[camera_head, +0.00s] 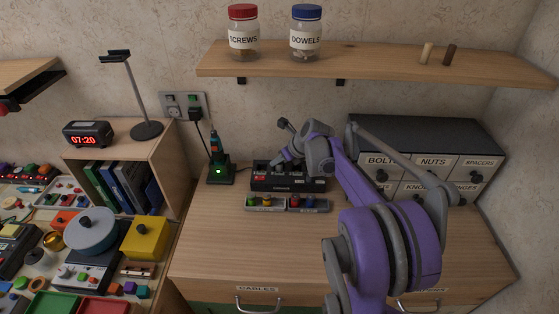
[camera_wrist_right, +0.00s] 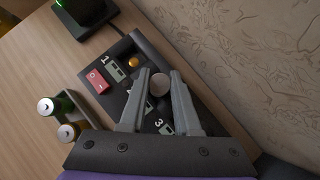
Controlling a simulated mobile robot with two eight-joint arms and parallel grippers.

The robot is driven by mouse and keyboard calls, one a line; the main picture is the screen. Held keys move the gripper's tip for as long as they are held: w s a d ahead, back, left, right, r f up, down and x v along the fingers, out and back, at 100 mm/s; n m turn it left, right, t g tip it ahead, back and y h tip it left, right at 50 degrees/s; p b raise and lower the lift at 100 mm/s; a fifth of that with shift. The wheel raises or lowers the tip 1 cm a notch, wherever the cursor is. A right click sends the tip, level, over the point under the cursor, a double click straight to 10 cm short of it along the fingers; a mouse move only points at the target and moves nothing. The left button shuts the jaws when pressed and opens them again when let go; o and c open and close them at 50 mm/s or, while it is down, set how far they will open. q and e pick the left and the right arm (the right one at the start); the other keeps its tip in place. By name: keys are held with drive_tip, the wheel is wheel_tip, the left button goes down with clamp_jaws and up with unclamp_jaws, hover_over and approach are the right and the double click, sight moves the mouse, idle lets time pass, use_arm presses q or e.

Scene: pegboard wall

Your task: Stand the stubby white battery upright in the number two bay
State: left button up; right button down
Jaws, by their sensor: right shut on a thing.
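In the head view the right gripper (camera_head: 280,163) is over the black charger (camera_head: 290,187) against the wall. In the wrist view the charger (camera_wrist_right: 140,40) shows labels 1 and 3, with the fingers between them. The fingers hide most of the number two bay. I cannot tell whether the battery's lower end is in the bay or above it. My left gripper is not in view.
A grey tray (camera_head: 287,209) with several small batteries sits in front of the charger. A green-lit stand (camera_head: 219,175) is to the left, and grey labelled drawers (camera_head: 425,135) are to the right. The wooden top in front is clear. A shelf (camera_head: 370,62) with jars hangs above.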

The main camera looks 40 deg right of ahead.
drive_tip(key=shift+f, duration=0.1)
drive_tip(key=shift+f+b, duration=0.3)
drive_tip(key=shift+f, duration=0.1)
drive_tip(key=c, duration=0.6)
unclamp_jaws()
drive_tip(key=shift+s+a+f, duration=0.1)
drive_tip(key=shift+s, duration=0.05)
drive_tip(key=shift+r+p, duration=0.3)
drive_tip(key=shift+r, duration=0.05)
drive_tip(key=v, duration=1.2)
drive_tip(key=shift+r+p, duration=0.2)
drive_tip(key=shift+p, duration=0.1)
